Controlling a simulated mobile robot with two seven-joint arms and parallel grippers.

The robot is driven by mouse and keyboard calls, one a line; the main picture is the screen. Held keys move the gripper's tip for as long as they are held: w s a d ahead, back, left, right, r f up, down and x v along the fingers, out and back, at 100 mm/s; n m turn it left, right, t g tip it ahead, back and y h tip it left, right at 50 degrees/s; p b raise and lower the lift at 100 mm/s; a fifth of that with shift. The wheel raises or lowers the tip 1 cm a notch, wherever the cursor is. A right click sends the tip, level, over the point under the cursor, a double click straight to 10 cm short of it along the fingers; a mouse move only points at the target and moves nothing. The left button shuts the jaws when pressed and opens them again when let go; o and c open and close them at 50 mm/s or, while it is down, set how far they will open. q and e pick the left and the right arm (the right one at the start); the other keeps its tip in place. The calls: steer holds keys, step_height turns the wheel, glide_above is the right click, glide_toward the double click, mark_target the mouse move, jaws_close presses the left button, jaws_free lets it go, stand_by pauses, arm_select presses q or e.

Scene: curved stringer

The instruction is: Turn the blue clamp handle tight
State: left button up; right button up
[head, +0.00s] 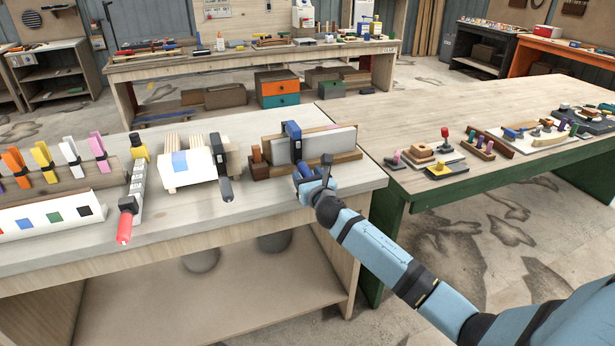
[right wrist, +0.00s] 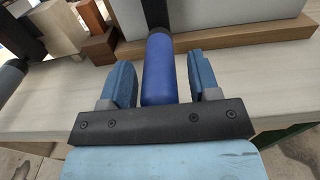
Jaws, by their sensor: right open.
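The blue clamp handle (right wrist: 158,72) stands between the two fingers of my right gripper (right wrist: 163,82) in the right wrist view. The fingers are open, with a gap on each side of the handle. In the head view my right gripper (head: 316,178) is at the front of the clamp, at the bench's right end. The clamp's blue head (head: 292,130) sits over a grey-white board (head: 328,141) in a wooden holder (head: 349,156). My left gripper is not in view.
A green-legged table (head: 405,165) with small parts stands close on the right. The bench front (head: 270,215) is bare.

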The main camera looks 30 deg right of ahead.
steer(key=c, duration=0.9)
